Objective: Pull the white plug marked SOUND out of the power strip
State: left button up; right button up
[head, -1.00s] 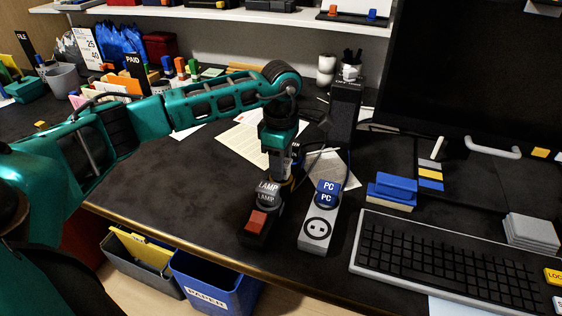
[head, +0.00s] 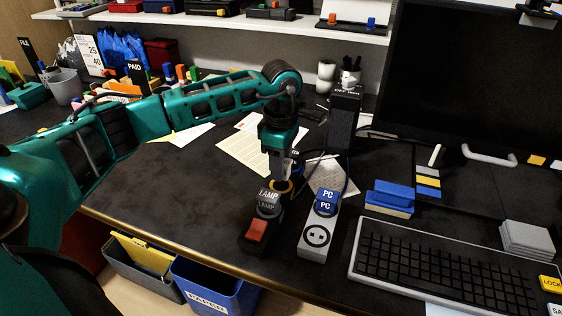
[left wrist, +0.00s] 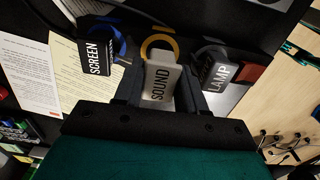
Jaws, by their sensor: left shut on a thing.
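The white SOUND plug (left wrist: 160,86) sits between the fingers of my left gripper (left wrist: 158,98), which is shut on it. A yellow ring (left wrist: 160,46) shows just beyond it; whether the plug is still seated is hidden. The grey LAMP plug (left wrist: 218,72) is right of it in the wrist view, the black SCREEN plug (left wrist: 97,57) left. In the head view my left gripper (head: 284,174) points down behind the LAMP plug (head: 268,198) on the dark power strip (head: 247,243) with a red switch (head: 256,231). My right gripper is not in view.
A pale strip (head: 312,249) with a blue PC plug (head: 327,197) stands close on the right. A dark upright box (head: 344,122) stands behind it. A keyboard (head: 440,265) and blue block (head: 391,192) lie further right. Bare desk (head: 165,195) is at left.

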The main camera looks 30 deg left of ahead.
pick_arm(q)
jog(key=shift+r, duration=0.1)
notch_tip(320, 180, up, 5)
jog(key=p, duration=0.3)
jog(key=shift+p, duration=0.35)
